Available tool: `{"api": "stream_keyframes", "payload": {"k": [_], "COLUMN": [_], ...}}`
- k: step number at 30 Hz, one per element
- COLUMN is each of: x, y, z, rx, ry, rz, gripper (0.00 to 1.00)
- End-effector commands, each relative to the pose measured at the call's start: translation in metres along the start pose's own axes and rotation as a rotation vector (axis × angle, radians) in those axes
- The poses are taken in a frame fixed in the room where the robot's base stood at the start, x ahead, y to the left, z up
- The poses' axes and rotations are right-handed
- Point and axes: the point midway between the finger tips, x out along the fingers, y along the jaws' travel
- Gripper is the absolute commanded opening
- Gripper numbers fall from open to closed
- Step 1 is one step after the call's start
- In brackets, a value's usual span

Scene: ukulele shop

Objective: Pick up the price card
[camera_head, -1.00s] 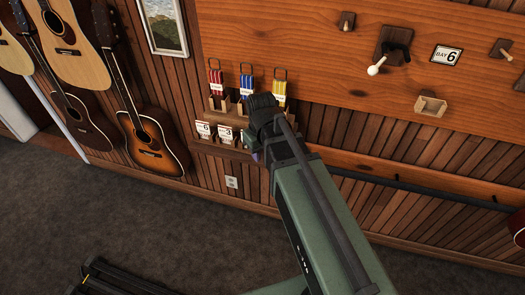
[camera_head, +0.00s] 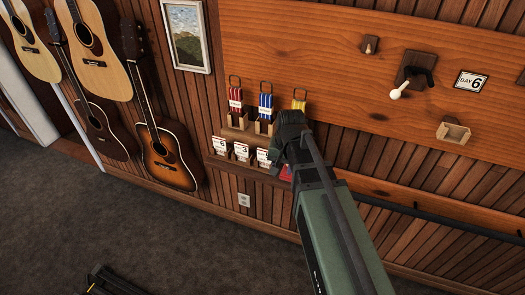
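White price cards stand in a row on the lower ledge of the small wooden wall rack (camera_head: 215,160). The left price card (camera_head: 220,145) carries a 6, and the middle price card (camera_head: 241,151) carries a 3. A third price card (camera_head: 262,157) sits beside my arm, its figure too small to read. A small red patch (camera_head: 286,172) shows right beside my arm. My arm reaches up to the right end of the rack. Its dark wrist covers that end, and my fingertips are hidden, so I cannot see whether they touch anything.
Red (camera_head: 236,100), blue (camera_head: 265,104) and yellow (camera_head: 299,101) packets stand in upper holders. A dark rail (camera_head: 440,216) runs along the wall at right. Guitars (camera_head: 168,157) hang at left. A bay 6 sign (camera_head: 470,82) and a small wooden box (camera_head: 454,131) are on the panel.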

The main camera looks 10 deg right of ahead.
Motion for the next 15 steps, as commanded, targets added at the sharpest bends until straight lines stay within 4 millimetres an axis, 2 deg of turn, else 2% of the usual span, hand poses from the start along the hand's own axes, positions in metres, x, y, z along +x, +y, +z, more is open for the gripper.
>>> {"api": "stream_keyframes", "payload": {"k": [1,3,6,8,10,12,15], "x": [-0.005,-0.007,-0.009,-0.009,-0.009,-0.009,-0.009], "y": [-0.011,-0.022,-0.036,-0.045,-0.051,-0.052,-0.052], "z": [-0.035,-0.069,-0.109,-0.124,-0.131,-0.13,-0.13], "rx": [0.18,0.492,0.957,1.212,1.453,1.62,1.737], "ry": [0.003,-0.004,-0.036,-0.064,-0.096,-0.117,-0.129], "rz": [-0.028,-0.071,-0.129,-0.155,-0.173,-0.18,-0.179], "gripper": [0.38,0.38,0.38,0.38,0.38,0.38,0.38]}}
